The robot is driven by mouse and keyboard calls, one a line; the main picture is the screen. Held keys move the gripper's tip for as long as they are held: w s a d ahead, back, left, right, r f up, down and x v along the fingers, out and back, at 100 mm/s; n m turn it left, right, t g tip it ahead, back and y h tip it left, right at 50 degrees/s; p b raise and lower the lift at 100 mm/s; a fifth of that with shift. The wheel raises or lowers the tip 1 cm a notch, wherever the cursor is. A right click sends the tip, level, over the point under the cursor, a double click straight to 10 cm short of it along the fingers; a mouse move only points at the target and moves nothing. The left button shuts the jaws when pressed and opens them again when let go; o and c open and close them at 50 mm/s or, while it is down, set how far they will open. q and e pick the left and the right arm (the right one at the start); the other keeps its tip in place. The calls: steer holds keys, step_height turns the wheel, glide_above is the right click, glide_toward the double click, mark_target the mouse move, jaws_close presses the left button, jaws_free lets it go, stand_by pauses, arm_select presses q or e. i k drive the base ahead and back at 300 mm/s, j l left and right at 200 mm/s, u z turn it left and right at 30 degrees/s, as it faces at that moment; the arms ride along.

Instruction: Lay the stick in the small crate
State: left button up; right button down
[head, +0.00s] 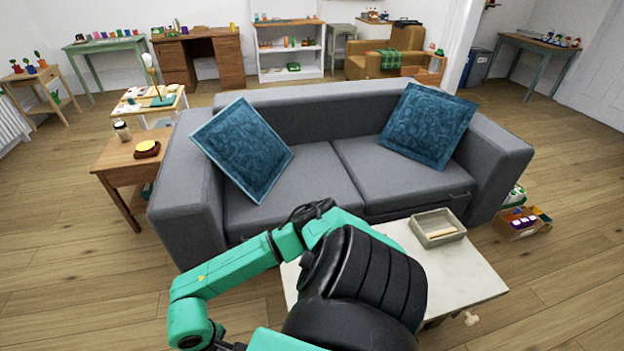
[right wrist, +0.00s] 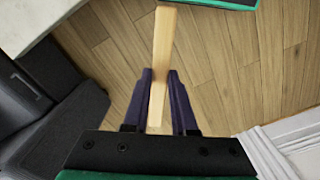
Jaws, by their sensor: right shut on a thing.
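In the right wrist view my right gripper (right wrist: 159,80) is shut on a pale wooden stick (right wrist: 164,42). The stick runs lengthwise between the fingers and sticks out well beyond their tips, with bare wood floor far below. A small grey-beige open crate (head: 462,234) stands on the right back part of the white low table in the head view. A thin tan strip (head: 441,234) shows inside it; I cannot tell what it is. My right gripper and its stick cannot be made out in the head view. My left gripper does not show clearly in either view.
The white low table (head: 478,275) is bare in front of the crate, but my arm hides its left part. A grey sofa (head: 400,185) with blue cushions stands right behind it. A cardboard box (head: 522,229) of items sits on the floor to the right.

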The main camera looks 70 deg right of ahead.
mark_target(432, 225)
steer(key=k+l+u, duration=0.35)
steer(key=k+u, duration=0.15)
steer(key=k, duration=0.35)
steer(key=k+u, duration=0.45)
steer(key=k, duration=0.45)
steer(key=k+l+z, duration=0.15)
steer(key=k+l, duration=0.25)
steer(key=k+l+z, duration=0.1)
steer(key=k+l, duration=0.3)
steer(key=l, duration=0.15)
steer(key=k+l+z, duration=0.15)
steer(key=k+l, duration=0.2)
steer(key=l, duration=0.95)
